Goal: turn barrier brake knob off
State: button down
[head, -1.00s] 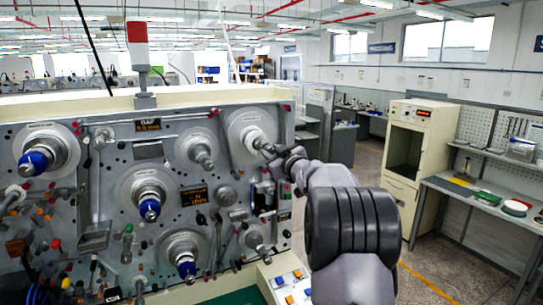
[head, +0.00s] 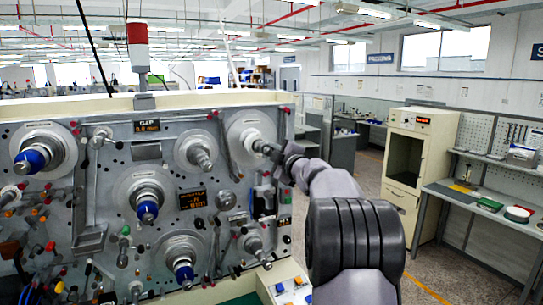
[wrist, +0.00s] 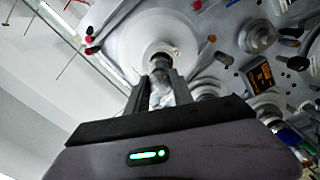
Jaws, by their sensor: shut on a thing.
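The barrier brake knob appears to be the silvery knob (wrist: 160,93) at the end of the upper-right spindle, in front of its pale round disc (head: 245,128). In the wrist view the disc (wrist: 125,35) fills the upper middle. My gripper (head: 264,149) reaches in from the right at this spindle. In the wrist view my gripper (wrist: 162,82) has its two dark fingers on either side of the knob, shut on it. In the head view the fingers and wrist hide much of the knob, and its setting cannot be read.
The grey machine panel carries several other spindles, including one with a blue end (head: 147,211), and a grey guide bar (head: 222,145) close left of the disc. A button box (head: 283,284) stands below. A cream cabinet (head: 407,150) and a workbench (head: 480,195) stand at right.

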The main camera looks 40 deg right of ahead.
dwell(0.4)
jog(key=c, duration=1.1)
grip_release()
jog(key=b+v, duration=0.3)
jog(key=v, duration=1.4)
jog(key=shift+s, duration=0.2)
